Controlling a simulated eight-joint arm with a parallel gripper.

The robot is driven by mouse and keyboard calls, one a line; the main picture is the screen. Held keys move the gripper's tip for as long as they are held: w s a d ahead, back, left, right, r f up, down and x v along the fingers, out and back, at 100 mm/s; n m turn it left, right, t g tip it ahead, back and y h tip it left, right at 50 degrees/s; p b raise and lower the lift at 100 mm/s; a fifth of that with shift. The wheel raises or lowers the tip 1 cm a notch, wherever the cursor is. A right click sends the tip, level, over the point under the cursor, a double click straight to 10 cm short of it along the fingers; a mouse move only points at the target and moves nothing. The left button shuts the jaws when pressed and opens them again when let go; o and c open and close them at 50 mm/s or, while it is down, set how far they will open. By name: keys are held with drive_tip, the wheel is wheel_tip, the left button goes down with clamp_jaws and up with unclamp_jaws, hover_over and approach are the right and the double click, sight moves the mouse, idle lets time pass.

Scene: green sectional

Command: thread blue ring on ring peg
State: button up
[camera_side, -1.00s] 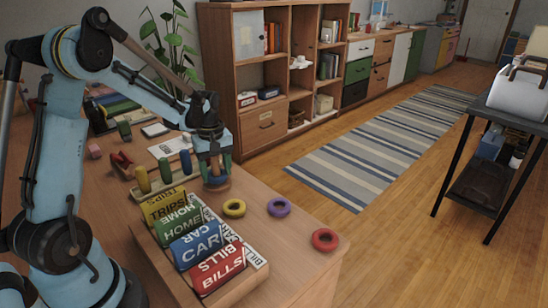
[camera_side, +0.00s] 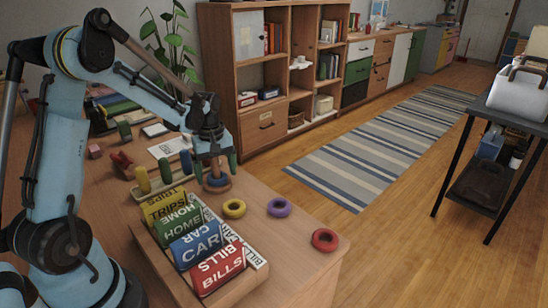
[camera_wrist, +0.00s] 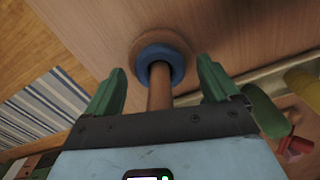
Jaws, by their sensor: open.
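The blue ring (camera_wrist: 160,64) is around the wooden ring peg (camera_wrist: 160,90) in the wrist view, low on it over a round wooden base (camera_wrist: 136,46). In the side view the blue ring (camera_side: 217,181) also shows around the foot of the peg. My gripper (camera_side: 216,172) is above the ring with its green fingers spread. In the wrist view the gripper (camera_wrist: 160,82) has one finger on each side of the peg, apart from the ring, with nothing held.
A box of labelled cards (camera_side: 200,245) stands in front.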

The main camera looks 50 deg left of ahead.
wheel_tip(320, 180, up, 12)
drive_tip(key=shift+r, duration=0.1)
idle(0.5)
drive_tip(key=s+d+m+t, duration=0.3)
drive_tip(key=s+d+m, duration=0.1)
drive_tip(key=d+m, duration=0.3)
drive_tip(key=s+d+m+t, duration=0.4)
drive_tip(key=d+m, duration=0.4)
drive_tip(key=d, duration=0.3)
drive_tip(key=shift+d, duration=0.25)
